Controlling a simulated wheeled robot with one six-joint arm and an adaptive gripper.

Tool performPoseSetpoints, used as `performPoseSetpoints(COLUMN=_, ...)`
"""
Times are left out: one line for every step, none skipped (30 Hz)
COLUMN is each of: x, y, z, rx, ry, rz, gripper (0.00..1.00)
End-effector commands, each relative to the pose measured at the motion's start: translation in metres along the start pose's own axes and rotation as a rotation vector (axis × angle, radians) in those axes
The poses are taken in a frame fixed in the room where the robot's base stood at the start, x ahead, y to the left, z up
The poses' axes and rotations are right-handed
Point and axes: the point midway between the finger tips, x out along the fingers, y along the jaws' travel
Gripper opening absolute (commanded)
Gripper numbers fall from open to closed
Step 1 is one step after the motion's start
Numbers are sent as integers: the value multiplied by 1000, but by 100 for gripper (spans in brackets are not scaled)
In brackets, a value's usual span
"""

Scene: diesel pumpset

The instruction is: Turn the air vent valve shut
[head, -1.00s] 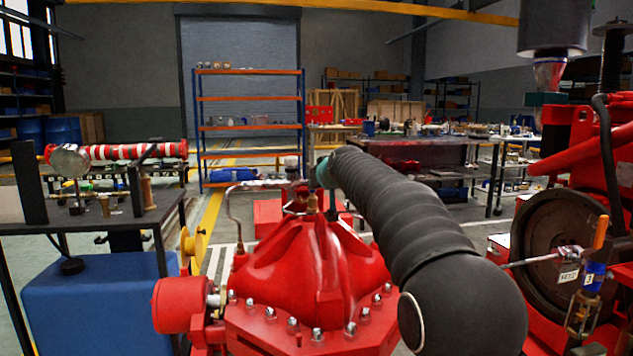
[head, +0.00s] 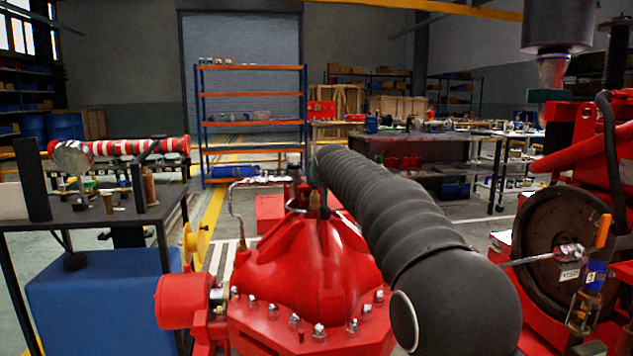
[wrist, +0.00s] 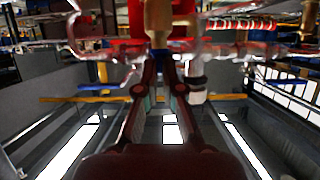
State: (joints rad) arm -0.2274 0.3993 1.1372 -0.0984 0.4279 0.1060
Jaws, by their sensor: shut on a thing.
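In the head view my black arm covers most of my gripper.
A thin bent pipe (head: 238,210) runs beside the valve on the left. The red engine with its dark flywheel (head: 560,240) is at the right, near an orange-handled valve (head: 603,231). A black bench (head: 110,215) is at the left.

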Motion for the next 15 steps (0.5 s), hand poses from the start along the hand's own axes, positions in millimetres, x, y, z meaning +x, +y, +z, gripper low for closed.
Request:
performPoseSetpoints(x=0, y=0, z=0, rx=1, ry=-1, rz=0, gripper=0)
performPoseSetpoints(x=0, y=0, z=0, rx=1, ry=-1, rz=0, gripper=0)
performPoseSetpoints(x=0, y=0, z=0, rx=1, ry=-1, rz=0, gripper=11)
performPoseSetpoints(x=0, y=0, z=0, rx=1, ry=-1, rz=0, gripper=18)
performPoseSetpoints(x=0, y=0, z=0, rx=1, ry=-1, rz=0, gripper=26)
performPoseSetpoints(x=0, y=0, z=0, rx=1, ry=-1, rz=0, gripper=31)
performPoseSetpoints(x=0, y=0, z=0, rx=1, ry=-1, rz=0, gripper=31)
performPoseSetpoints(x=0, y=0, z=0, rx=1, ry=-1, rz=0, gripper=31)
performPoseSetpoints(x=0, y=0, z=0, rx=0, ry=-1, rz=0, gripper=31)
performPoseSetpoints(x=0, y=0, z=0, rx=0, ry=-1, rz=0, gripper=31)
performPoseSetpoints(x=0, y=0, z=0, rx=0, ry=-1, rz=0, gripper=31)
performPoseSetpoints(x=0, y=0, z=0, rx=0, ry=-1, rz=0, gripper=31)
performPoseSetpoints(x=0, y=0, z=0, rx=0, ry=-1, rz=0, gripper=31)
performPoseSetpoints(x=0, y=0, z=0, rx=0, ry=-1, rz=0, gripper=31)
performPoseSetpoints(x=-1, y=0, z=0, rx=0, ry=-1, rz=0, gripper=31)
